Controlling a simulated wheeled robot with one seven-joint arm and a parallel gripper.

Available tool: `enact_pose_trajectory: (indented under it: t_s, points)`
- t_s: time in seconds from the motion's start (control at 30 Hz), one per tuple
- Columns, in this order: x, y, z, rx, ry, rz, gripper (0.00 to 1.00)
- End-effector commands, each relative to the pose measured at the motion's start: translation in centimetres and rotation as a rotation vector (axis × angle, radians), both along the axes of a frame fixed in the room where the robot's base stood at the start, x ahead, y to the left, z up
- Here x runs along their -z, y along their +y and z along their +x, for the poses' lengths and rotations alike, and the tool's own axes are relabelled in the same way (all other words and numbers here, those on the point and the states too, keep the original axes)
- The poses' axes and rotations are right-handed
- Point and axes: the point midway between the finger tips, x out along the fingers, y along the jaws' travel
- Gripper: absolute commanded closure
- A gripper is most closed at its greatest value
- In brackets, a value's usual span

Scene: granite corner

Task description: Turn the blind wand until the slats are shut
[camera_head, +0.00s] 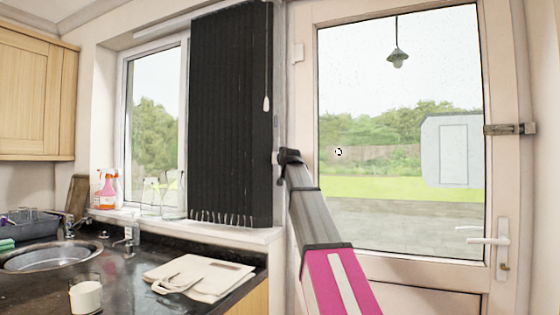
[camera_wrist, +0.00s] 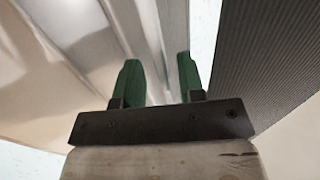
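The dark vertical blind (camera_head: 228,115) hangs over the right part of the window, its slats gathered there; the left part of the glass is uncovered. A thin cord or wand with a small white end (camera_head: 266,103) hangs at the blind's right edge. My gripper (camera_head: 279,157) is just right of the blind, lower than that white end. In the wrist view, the green fingers of my gripper (camera_wrist: 160,78) stand apart with nothing visibly held between them. The ribbed dark blind (camera_wrist: 268,55) fills the right side there. I cannot make out the wand in the wrist view.
A white-framed glass door (camera_head: 400,130) with a handle (camera_head: 490,241) stands to the right. Spray bottles (camera_head: 106,190) stand on the sill.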

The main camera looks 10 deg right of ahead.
Motion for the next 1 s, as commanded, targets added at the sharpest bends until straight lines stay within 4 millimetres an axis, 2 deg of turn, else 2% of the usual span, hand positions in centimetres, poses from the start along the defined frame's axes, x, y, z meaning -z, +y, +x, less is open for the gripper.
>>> enact_pose_trajectory:
  t_s: [0.13, 0.23, 0.27, 1.0]
  points:
    - [0.01, 0.00, -0.05, 0.000, 0.000, 0.000, 0.64]
    - [0.01, 0.00, -0.05, 0.000, 0.000, 0.000, 0.96]
    - [0.01, -0.01, -0.06, 0.000, 0.000, 0.000, 1.00]
    - [0.10, -0.14, -0.10, 0.125, 0.003, -0.002, 1.00]
